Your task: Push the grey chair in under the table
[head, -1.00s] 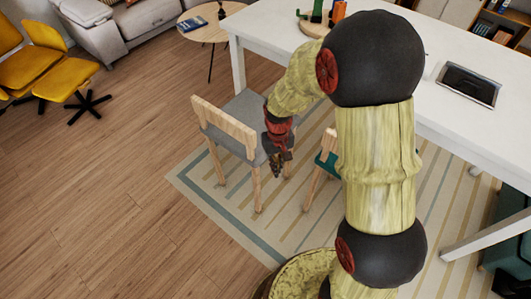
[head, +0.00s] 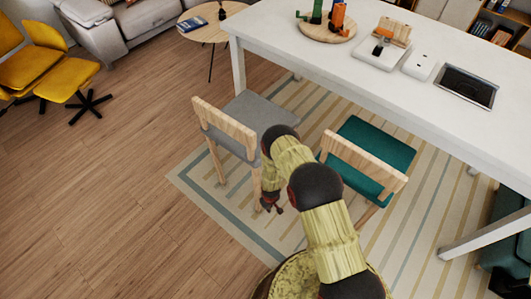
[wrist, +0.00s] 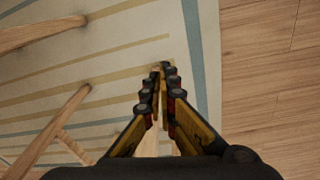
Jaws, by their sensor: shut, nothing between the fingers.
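The grey chair (head: 250,108) with a pale wooden backrest (head: 224,128) stands on the striped rug at the left end of the white table (head: 400,62). Its seat reaches toward the table edge, and its backrest faces away from the table. My gripper (head: 272,207) is low, in front of the chair and to the right of its backrest, over the rug. In the wrist view my gripper (wrist: 161,72) has its fingers together with nothing held, above the rug. Pale wooden legs (wrist: 62,118) show at left there. My arm hides part of the chair's right side.
A teal chair (head: 372,150) stands right of the grey one, close to my arm. The rug (head: 240,215) gives way to clear wood floor (head: 110,190) at left. A round side table (head: 210,28) and yellow chair (head: 50,75) are farther back. The tabletop holds a wooden board (head: 326,33).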

